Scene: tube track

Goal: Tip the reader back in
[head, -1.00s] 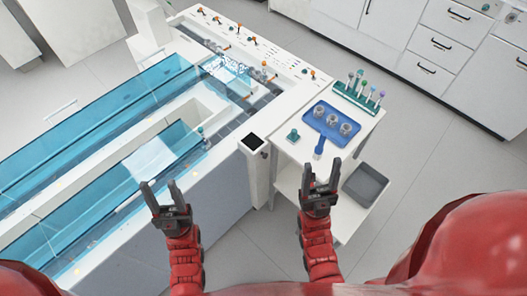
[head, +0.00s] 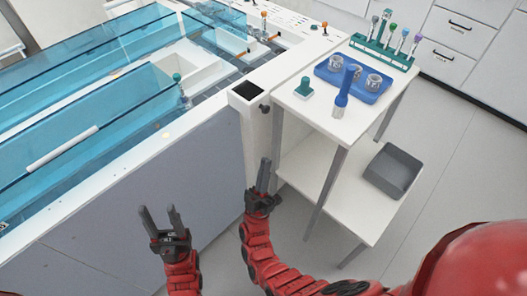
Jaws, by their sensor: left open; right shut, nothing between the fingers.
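The reader appears to be the white-framed box with a black square face (head: 248,92) at the near right corner of the tank bench. A small dark knob (head: 265,108) sits on its right side. I cannot tell how far it is tilted. My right gripper (head: 265,162) is shut and empty, pointing up, below the reader in the picture and in front of the white bench end. It is not visibly touching the reader. My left gripper (head: 159,210) is open and empty in front of the grey bench panel (head: 130,205).
The bench holds blue clear-walled tanks (head: 80,125).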

